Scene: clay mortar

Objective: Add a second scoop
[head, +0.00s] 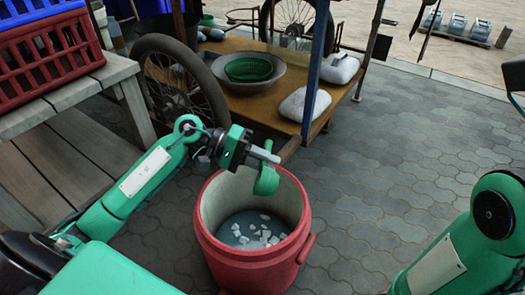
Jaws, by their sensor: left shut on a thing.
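My left gripper (264,154) is shut on a green scoop (267,181) and holds it over the red bucket (262,265). The scoop hangs at the bucket's back rim, with its lower part in front of the pale inner wall. What the scoop contains cannot be made out. The bucket stands on the paving, open at the top. Inside are several white chunks (264,236) in dark bluish liquid. My right arm comes in at the lower right, but its gripper is not clearly in view.
Behind the bucket is a low wooden cart bed (262,108) with a grey basin (229,83), a green basket (249,69) and white sacks (304,104). Paving (400,170) to the right is clear.

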